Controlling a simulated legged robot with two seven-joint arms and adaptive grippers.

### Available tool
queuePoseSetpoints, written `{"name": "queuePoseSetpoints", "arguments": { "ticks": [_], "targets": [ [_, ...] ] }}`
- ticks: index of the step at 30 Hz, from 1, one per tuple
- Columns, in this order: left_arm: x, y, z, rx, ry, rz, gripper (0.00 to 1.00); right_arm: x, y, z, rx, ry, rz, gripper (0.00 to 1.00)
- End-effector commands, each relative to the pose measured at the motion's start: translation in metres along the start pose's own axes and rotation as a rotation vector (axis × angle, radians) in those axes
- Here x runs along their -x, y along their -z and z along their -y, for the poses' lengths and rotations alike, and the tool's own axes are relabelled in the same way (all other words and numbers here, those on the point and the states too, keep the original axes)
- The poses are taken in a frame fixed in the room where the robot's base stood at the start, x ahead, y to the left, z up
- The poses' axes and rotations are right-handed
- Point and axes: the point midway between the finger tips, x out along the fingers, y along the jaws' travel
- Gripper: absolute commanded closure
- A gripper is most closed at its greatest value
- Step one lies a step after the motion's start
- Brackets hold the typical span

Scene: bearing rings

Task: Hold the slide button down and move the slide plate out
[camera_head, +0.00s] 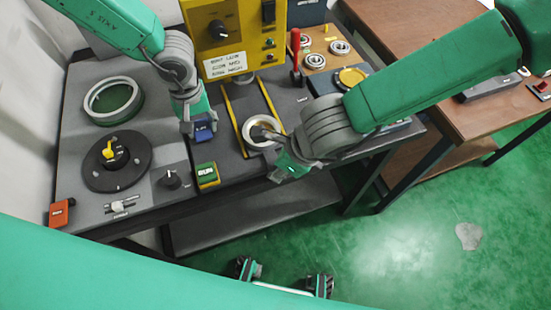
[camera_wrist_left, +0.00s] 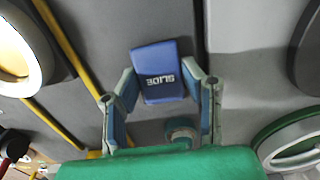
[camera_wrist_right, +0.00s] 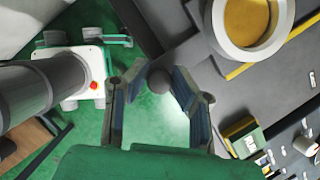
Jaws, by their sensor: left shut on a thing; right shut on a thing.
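The blue button block marked SLIDE (camera_wrist_left: 160,88) is between the fingertips of my left gripper (camera_wrist_left: 161,88). In the head view my left gripper (camera_head: 200,128) is on this blue button (camera_head: 205,135), at the bench's front part. My right gripper (camera_wrist_right: 158,82) has its fingers around a round grey knob (camera_wrist_right: 159,80) at the bench's front edge. In the head view my right gripper (camera_head: 277,176) hides that knob. A pale ring (camera_head: 249,142) lies near the knob, between the yellow rails; a yellow surface (camera_wrist_right: 246,20) shows inside it. I cannot tell the slide plate's outline.
Yellow rails (camera_head: 235,118) run from the yellow machine head (camera_head: 238,52) toward the front. A green-yellow button block (camera_head: 207,174) and a dark knob (camera_head: 171,179) stand near the front edge. A round fixture (camera_head: 130,175) and a large ring (camera_head: 92,99) are at left.

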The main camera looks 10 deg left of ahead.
Motion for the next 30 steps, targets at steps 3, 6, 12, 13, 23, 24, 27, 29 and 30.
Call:
{"name": "queuePoseSetpoints", "arguments": {
  "ticks": [3, 6, 12, 13, 23, 24, 27, 29, 30],
  "targets": [
    [0.001, 0.005, 0.003, 0.004, 0.007, -0.009, 0.92, 0.004, -0.001, 0.003, -0.003, 0.008, 0.001, 1.0],
    [0.001, 0.005, 0.003, 0.004, 0.008, -0.01, 0.92, 0.004, -0.001, 0.003, -0.003, 0.007, 0.001, 0.6],
    [0.001, 0.005, 0.003, 0.004, 0.005, -0.008, 0.92, 0.002, -0.001, 0.002, -0.001, 0.003, -0.001, 0.6],
    [0.001, 0.005, 0.003, 0.003, 0.004, -0.007, 0.92, 0.002, -0.002, 0.001, -0.001, 0.003, -0.001, 0.6],
    [0.0, 0.004, 0.002, 0.002, 0.001, -0.004, 0.92, 0.03, -0.002, 0.003, 0.0, 0.005, 0.001, 0.6],
    [0.0, 0.004, 0.002, 0.002, 0.001, -0.005, 0.92, 0.039, -0.002, 0.003, -0.002, 0.005, 0.0, 0.6],
    [0.0, 0.004, 0.002, 0.002, 0.003, -0.005, 0.92, 0.062, -0.001, 0.004, -0.001, 0.006, 0.001, 0.6],
    [0.0, 0.004, 0.002, 0.002, 0.003, -0.005, 0.92, 0.074, 0.0, 0.004, -0.002, 0.005, 0.001, 0.6],
    [0.0, 0.004, 0.002, 0.002, 0.004, -0.004, 0.92, 0.083, 0.0, 0.004, -0.002, 0.005, 0.001, 0.6]
  ]
}}
